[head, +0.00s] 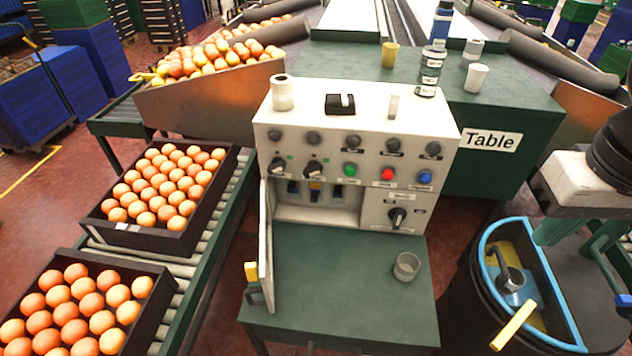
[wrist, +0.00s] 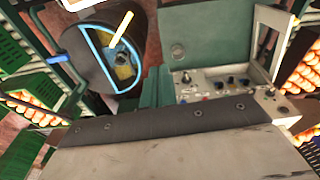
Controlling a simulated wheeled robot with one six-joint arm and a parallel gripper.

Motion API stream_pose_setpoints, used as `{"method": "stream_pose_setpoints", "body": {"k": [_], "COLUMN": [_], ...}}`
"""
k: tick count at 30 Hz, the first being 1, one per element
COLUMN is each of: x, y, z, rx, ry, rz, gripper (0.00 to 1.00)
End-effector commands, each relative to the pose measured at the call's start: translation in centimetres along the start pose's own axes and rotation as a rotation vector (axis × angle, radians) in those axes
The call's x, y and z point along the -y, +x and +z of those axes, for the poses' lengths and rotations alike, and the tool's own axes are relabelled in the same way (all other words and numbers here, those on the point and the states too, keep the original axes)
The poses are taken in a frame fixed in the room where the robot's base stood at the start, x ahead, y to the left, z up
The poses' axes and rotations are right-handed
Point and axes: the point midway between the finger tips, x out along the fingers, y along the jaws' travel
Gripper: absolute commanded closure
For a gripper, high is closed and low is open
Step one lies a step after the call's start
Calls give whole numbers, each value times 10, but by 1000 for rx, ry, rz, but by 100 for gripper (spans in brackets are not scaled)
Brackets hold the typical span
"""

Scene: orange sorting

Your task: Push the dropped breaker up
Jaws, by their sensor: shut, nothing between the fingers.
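The beige control box (head: 350,155) stands on a green table. Its lower left opening holds a row of three small breakers: a left one (head: 292,188), a middle one (head: 315,192) and a right one (head: 338,192). The levers are too small to tell which is dropped. The opening's door (head: 265,245) stands open on the left. My gripper (head: 553,228) is at the right in the head view, well apart from the box. In the wrist view its green fingers (wrist: 158,88) are shut and empty, with the box (wrist: 225,82) beyond them.
Knobs and green, red and blue buttons sit above the breakers; a rotary switch (head: 397,216) is at their right. A small cup (head: 407,266) stands on the green table (head: 340,300). A blue-rimmed black bin (head: 487,250) is below my gripper. Orange crates (head: 190,235) line the left.

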Motion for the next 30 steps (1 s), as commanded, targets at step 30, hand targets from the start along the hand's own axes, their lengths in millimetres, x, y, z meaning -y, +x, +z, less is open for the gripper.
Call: {"method": "stream_pose_setpoints", "body": {"k": [30], "x": [36], "y": [69], "z": [-29], "rx": [348], "ry": [-371], "rz": [155], "gripper": [100]}}
